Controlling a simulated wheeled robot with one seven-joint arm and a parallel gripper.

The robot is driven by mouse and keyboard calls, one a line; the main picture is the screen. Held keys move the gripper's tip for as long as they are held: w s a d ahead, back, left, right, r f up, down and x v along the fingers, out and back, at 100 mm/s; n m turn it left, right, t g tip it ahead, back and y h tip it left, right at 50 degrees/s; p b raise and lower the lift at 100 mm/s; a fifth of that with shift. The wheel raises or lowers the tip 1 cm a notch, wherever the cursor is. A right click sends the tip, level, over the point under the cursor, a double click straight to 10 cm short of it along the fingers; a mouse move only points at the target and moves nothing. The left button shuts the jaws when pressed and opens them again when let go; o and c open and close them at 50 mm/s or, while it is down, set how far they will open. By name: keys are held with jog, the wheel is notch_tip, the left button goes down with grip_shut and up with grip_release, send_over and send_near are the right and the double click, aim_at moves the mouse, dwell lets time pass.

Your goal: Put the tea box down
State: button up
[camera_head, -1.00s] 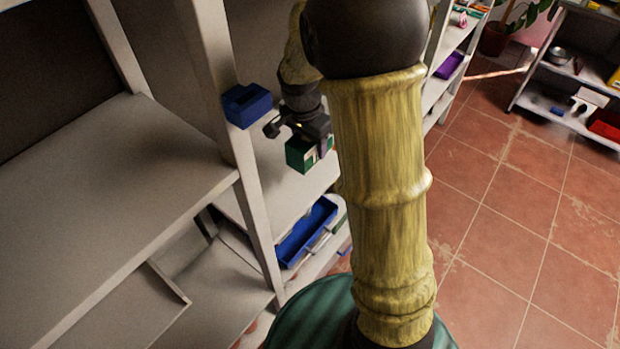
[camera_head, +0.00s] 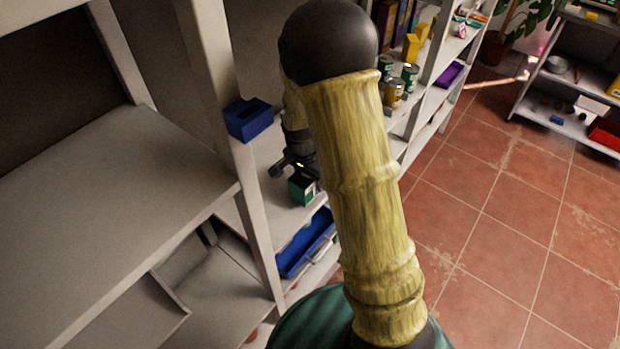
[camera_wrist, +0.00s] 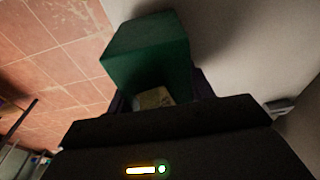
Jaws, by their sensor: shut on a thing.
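The tea box is a green box (camera_head: 301,189) with a pale patch on it. My gripper (camera_head: 298,174) is shut on it and holds it at the shelf board (camera_head: 275,225), beyond the white upright post. In the wrist view the green tea box (camera_wrist: 150,52) juts out past the dark jaws (camera_wrist: 155,97), with the pale shelf surface to its right and the tiled floor to its left. I cannot tell whether the box's underside touches the board. My arm hides part of the shelf behind it.
A blue bin (camera_head: 248,120) is fixed at the post left of my gripper. A blue tray (camera_head: 308,246) lies on the level below. Cans (camera_head: 393,93) and a yellow box (camera_head: 411,47) stand on the shelf farther back. The left shelf (camera_head: 100,210) is bare.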

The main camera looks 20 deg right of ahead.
jog(key=shift+f, duration=0.4)
jog(key=shift+f, duration=0.1)
jog(key=o, duration=1.1)
jog(key=shift+c, duration=0.2)
jog(key=r, duration=0.4)
jog(key=a+r, duration=0.1)
jog(key=r, duration=0.3)
jog(key=s+r, duration=0.1)
jog(key=r, duration=0.3)
jog(key=shift+a+r, duration=0.1)
jog(key=shift+a, duration=0.15)
